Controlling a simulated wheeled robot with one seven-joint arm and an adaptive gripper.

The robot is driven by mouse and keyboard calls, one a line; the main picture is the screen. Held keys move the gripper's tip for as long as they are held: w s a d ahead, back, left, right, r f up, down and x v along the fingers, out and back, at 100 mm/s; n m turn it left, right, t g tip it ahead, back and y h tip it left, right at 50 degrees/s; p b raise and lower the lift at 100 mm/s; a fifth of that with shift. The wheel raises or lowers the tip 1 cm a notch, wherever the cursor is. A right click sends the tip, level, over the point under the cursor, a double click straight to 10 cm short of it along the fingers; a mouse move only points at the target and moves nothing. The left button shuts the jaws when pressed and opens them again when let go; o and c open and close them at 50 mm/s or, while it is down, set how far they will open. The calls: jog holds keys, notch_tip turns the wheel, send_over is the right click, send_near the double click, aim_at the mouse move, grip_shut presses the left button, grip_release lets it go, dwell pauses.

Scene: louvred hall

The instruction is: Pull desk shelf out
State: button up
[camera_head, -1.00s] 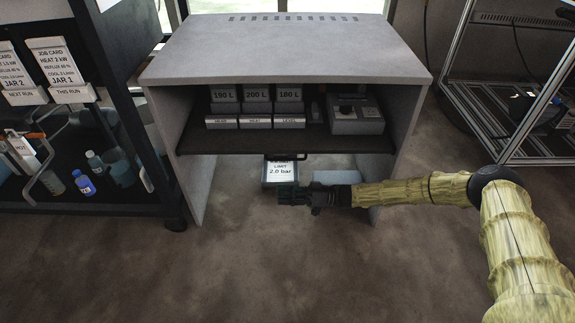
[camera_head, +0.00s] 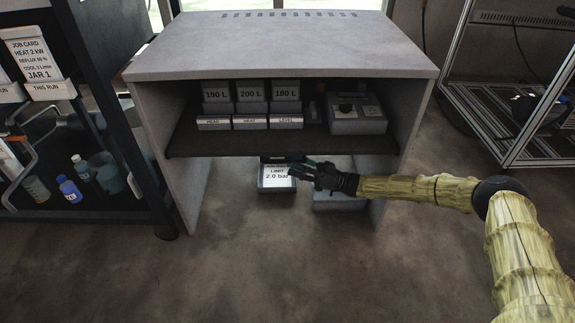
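The grey desk (camera_head: 280,47) stands ahead. Its dark pull-out shelf (camera_head: 290,146) lies under the top, with its front edge facing me. A small dark handle shows under the middle of the shelf edge, partly hidden by my gripper. My gripper (camera_head: 300,170) is just below the shelf edge, right beside the handle, pointing left. Its fingers look spread apart, and I cannot tell whether they touch the handle.
The shelf carries labelled boxes (camera_head: 250,107) and a grey device (camera_head: 357,114). A limit-labelled box (camera_head: 277,177) and a pale box (camera_head: 340,199) stand beneath it. A dark rack (camera_head: 75,125) is left, a metal frame (camera_head: 500,100) right. The floor in front is clear.

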jog(key=shift+b+x, duration=0.3)
jog(key=shift+x, duration=1.65)
grip_shut()
